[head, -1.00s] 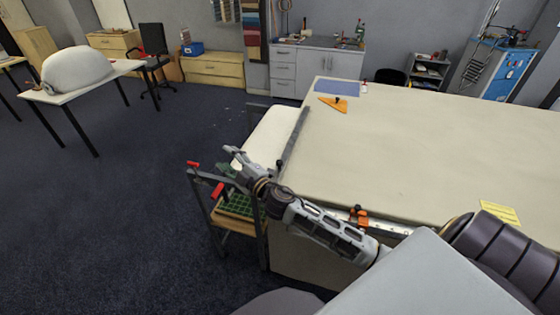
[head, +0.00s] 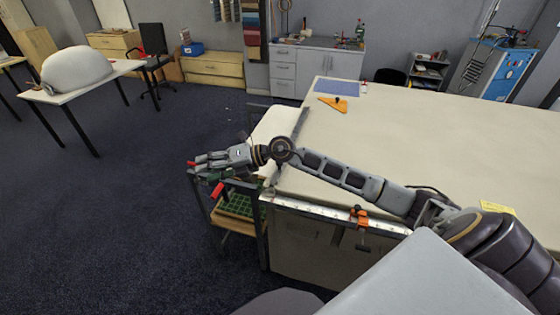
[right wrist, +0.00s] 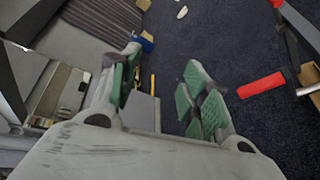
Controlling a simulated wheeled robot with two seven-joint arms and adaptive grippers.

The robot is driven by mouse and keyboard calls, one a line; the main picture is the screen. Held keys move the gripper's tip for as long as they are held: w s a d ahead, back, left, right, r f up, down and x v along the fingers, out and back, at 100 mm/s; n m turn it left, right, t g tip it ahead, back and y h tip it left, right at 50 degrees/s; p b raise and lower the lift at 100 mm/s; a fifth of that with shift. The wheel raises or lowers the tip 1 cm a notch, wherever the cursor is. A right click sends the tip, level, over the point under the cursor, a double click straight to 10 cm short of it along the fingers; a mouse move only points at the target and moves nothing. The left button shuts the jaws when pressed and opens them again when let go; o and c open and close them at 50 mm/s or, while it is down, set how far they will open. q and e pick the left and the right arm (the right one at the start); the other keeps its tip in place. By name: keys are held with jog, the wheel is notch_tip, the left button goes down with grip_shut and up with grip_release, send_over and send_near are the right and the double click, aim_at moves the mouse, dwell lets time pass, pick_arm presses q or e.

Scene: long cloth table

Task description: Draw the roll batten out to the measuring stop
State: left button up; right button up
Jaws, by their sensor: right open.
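A dark grey bar (head: 301,124), which looks like the roll batten, lies across the table's left end beside the pale cloth roll (head: 275,128). My right arm crosses its near end. An orange clamp (head: 358,213), apparently the measuring stop, sits on the white scale along the front edge. My right gripper (head: 203,165) is beyond the table's left end, over the dark stand. In the right wrist view my right gripper (right wrist: 158,88) is open, its green-padded fingers apart with nothing between them. A red handle (right wrist: 262,85) is outside the right finger. My left gripper is not in view.
Red handles (head: 217,189) stick out from the dark stand, which has a green grid tray (head: 237,206). An orange triangle (head: 335,105) and a blue sheet (head: 337,88) lie at the table's far left. The middle of the tabletop (head: 430,140) is clear.

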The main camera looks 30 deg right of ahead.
jog(key=d+f+g+h, duration=0.2)
jog(key=d+h, duration=1.1)
jog(key=d, duration=1.4)
jog(key=shift+w+d+n+g, duration=0.3)
jog(key=shift+n+g, duration=0.1)
jog(key=shift+g, duration=0.1)
jog(key=shift+p+x, duration=1.2)
jog(key=shift+x, duration=5.65)
jog(key=shift+d, duration=0.1)
grip_shut()
